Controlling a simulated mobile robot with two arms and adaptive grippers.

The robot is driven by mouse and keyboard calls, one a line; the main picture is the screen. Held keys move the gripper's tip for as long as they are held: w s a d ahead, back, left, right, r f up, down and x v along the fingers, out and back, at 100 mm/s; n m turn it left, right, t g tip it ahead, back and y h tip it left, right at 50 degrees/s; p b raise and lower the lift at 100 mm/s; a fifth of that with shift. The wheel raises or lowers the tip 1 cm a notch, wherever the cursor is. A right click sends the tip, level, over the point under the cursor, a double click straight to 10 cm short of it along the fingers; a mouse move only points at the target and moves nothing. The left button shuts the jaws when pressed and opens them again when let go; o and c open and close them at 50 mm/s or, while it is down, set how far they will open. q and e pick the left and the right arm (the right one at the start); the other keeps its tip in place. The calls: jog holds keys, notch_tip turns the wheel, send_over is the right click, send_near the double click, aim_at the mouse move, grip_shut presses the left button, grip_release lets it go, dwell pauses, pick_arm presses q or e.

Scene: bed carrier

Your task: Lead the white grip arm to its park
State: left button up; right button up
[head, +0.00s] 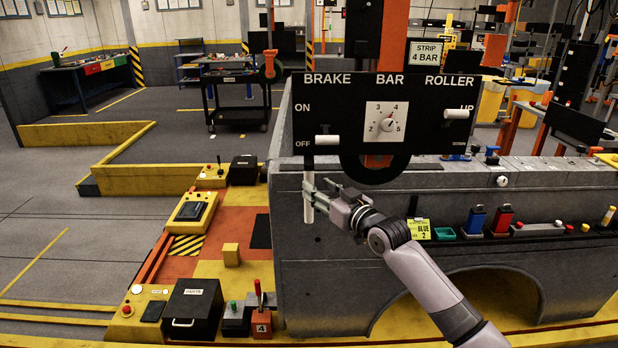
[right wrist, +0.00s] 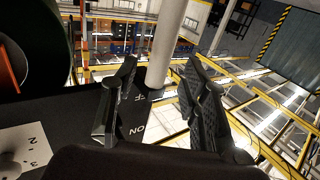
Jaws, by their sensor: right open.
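A white upright rod (head: 308,212), which looks like the white grip arm, hangs below the left end of a black panel (head: 345,92) marked BRAKE, BAR and ROLLER. My right gripper (head: 314,194) is at the rod, below the panel. In the right wrist view the white rod (right wrist: 171,42) stands between the spread fingers of the gripper (right wrist: 160,75), with a gap showing on the right side. Contact on the left side cannot be told. No spot marked as a park can be made out. My left gripper is not in view.
A white brake handle (head: 327,140) sits by OFF, and a white roller handle (head: 456,114) sits near UP. A numbered dial (head: 386,121) is between them. The grey machine body (head: 330,262) lies behind my right arm. A yellow-orange deck (head: 225,222) with control boxes lies left.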

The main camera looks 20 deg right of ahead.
jog(key=shift+x, duration=2.6)
grip_shut()
